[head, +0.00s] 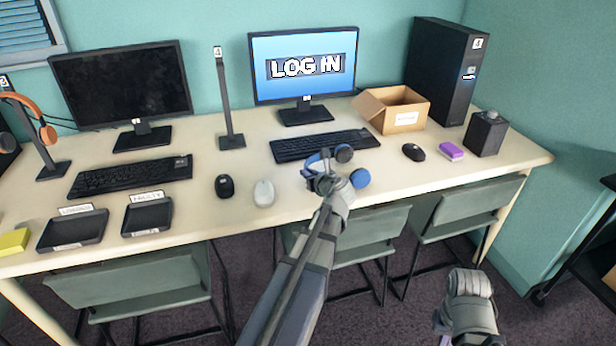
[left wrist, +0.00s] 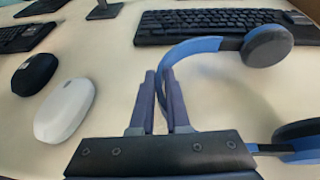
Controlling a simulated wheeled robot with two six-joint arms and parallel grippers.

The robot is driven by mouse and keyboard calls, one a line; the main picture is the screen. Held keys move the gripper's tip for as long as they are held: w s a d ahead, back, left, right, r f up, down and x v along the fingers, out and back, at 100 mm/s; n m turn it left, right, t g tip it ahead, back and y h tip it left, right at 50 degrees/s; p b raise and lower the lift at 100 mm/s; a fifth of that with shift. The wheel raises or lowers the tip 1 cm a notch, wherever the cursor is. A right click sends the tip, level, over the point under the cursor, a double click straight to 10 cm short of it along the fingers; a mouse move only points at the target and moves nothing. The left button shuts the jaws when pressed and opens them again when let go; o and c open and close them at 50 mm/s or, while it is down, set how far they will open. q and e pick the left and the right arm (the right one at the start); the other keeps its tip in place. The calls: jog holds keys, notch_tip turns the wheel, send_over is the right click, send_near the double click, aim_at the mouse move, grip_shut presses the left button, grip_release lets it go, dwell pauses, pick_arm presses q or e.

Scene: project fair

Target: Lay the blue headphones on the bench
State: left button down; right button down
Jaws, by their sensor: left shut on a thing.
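The blue headphones (head: 360,178) are at the front middle of the cream bench (head: 400,178), in front of the lit monitor's keyboard. My left gripper (head: 323,183) is shut on their blue headband. In the left wrist view, the fingers (left wrist: 163,95) pinch the band (left wrist: 195,47), and the grey ear cups hang off to the right. The headphones look low over the bench top; I cannot tell whether they touch it. My right gripper (head: 440,322) is low at the right, in front of the bench, mostly hidden by its wrist.
A white mouse (head: 264,193) and a black mouse (head: 225,187) lie left of the headphones. A keyboard (head: 324,145) lies behind. An empty headphone stand (head: 225,95) stands further back; orange headphones (head: 30,112) hang on another. Bare bench lies to the right, before the black mouse (head: 413,152).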

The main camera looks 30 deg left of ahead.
pick_arm(q)
jog(key=c, duration=0.9)
grip_release()
jog(key=shift+s+d+r, duration=0.15)
jog(key=shift+d, duration=0.05)
jog(key=p+v, duration=0.4)
jog(key=v, duration=0.6)
jog(key=shift+s+d, duration=0.1)
jog(key=shift+s+d+r, duration=0.2)
jog(key=shift+s+d, duration=0.1)
jog(key=shift+d, duration=0.2)
